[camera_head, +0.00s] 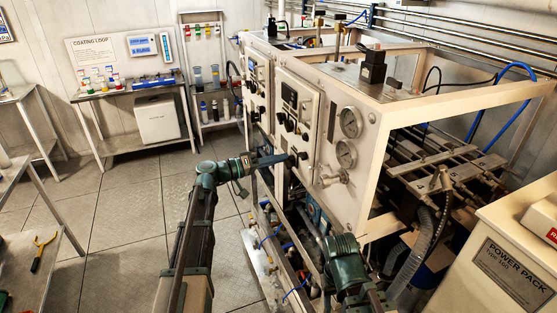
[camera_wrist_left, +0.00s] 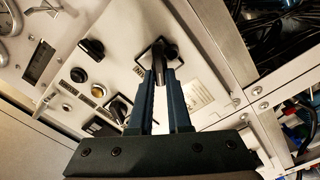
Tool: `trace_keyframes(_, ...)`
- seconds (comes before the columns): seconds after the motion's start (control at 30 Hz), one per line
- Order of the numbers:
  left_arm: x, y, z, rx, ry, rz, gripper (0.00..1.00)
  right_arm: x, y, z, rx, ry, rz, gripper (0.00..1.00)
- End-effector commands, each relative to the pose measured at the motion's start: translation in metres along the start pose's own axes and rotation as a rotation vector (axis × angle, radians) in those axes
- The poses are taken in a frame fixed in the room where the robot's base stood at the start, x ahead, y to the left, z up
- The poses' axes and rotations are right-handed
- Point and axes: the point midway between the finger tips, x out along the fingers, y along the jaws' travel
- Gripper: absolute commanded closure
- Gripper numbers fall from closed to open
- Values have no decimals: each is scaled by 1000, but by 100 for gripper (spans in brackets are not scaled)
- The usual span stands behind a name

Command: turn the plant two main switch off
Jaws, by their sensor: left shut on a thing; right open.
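The main switch is a black rotary handle (camera_wrist_left: 158,55) on a dark square plate, set on a pale panel. In the head view the left gripper (camera_head: 290,158) reaches right to the front of the plant cabinet, at the black switch (camera_head: 303,155) low on the panel. My right gripper (camera_head: 344,262) is low in front of the cabinet frame, apart from the panel; its fingers are hard to make out.
Another black rotary switch (camera_wrist_left: 119,108), a black knob (camera_wrist_left: 92,48) and round buttons (camera_wrist_left: 98,91) sit near the held handle. Two gauges (camera_head: 350,122) are on the cabinet's right panel. A power pack (camera_head: 505,265) stands at the lower right. The floor (camera_head: 120,220) at left is clear.

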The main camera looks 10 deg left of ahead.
Motion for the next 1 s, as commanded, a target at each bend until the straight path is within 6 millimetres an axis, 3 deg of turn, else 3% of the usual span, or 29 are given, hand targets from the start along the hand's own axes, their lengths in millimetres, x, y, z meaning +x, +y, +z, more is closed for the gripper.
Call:
trace_keyframes(0.5, 0, -4, 1, -438, 1, -1, 100, 4, 0, 0, 0, 0, 0, 50)
trace_keyframes(1.0, 0, -6, 2, -628, 1, -2, 100, 5, 0, 0, 0, 0, 0, 50)
